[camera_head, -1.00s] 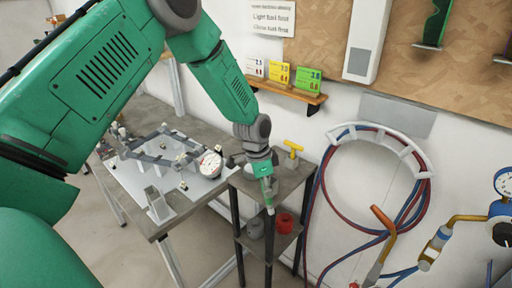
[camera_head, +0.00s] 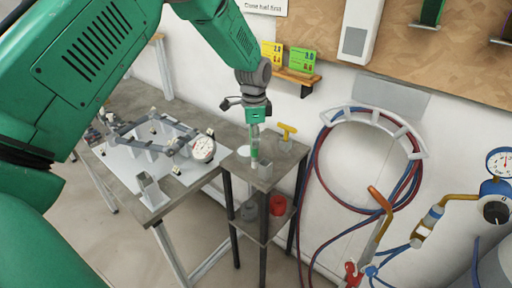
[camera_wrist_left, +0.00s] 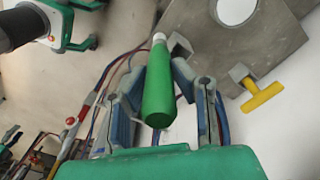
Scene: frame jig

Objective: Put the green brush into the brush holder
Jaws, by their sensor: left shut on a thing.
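The green brush (camera_head: 254,151) is held by my left gripper (camera_head: 255,131), which is shut on it. In the head view the brush hangs nearly upright, pale tip down, over the top of the small dark stand. In the left wrist view the green brush (camera_wrist_left: 159,95) sits between the two fingers, its white tip pointing away. A small grey open box (camera_head: 266,163), likely the brush holder, stands on the stand top just right of the tip; the tip looks outside it, but contact is unclear. My right gripper is not in view.
A yellow T-handle (camera_head: 287,130) rises from a grey block on the stand (camera_head: 240,170). A red can (camera_head: 277,204) is on the shelf below. The workbench (camera_head: 191,183) with a frame and dial gauge (camera_head: 203,148) is to the left, hoses (camera_head: 310,190) to the right.

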